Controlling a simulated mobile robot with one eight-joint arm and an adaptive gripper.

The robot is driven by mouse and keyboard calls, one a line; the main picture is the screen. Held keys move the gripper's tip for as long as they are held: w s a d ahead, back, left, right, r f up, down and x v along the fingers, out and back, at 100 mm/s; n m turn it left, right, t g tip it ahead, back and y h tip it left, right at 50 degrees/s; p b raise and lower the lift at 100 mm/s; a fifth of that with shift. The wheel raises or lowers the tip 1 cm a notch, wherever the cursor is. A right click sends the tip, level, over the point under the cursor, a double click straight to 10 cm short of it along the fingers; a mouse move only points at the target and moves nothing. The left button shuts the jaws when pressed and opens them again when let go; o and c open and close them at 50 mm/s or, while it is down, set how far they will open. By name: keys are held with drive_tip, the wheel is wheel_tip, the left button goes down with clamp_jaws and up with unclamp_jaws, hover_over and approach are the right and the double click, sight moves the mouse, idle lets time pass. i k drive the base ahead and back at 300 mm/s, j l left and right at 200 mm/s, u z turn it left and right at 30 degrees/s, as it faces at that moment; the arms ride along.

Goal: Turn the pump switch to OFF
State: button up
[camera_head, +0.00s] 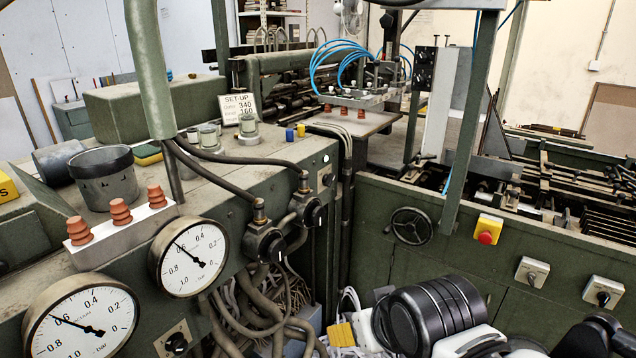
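No label that reads pump can be made out, so I cannot tell which control is the pump switch. A black knob on a plate (176,342) sits below the gauges at bottom left.
A yellow box with a red button (488,229) and a black handwheel (411,226) are on the right panel. Two pressure gauges (188,257) (82,318), valves (268,245) and loose hoses crowd the left cabinet. A green post (470,120) stands before the right machine.

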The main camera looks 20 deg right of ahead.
sight(327, 180)
drive_tip(key=i+l, duration=0.35)
drive_tip(key=i, duration=0.15)
drive_tip(key=i+l, duration=0.4)
drive_tip(key=i+j+u, duration=0.05)
drive_tip(key=i, duration=0.1)
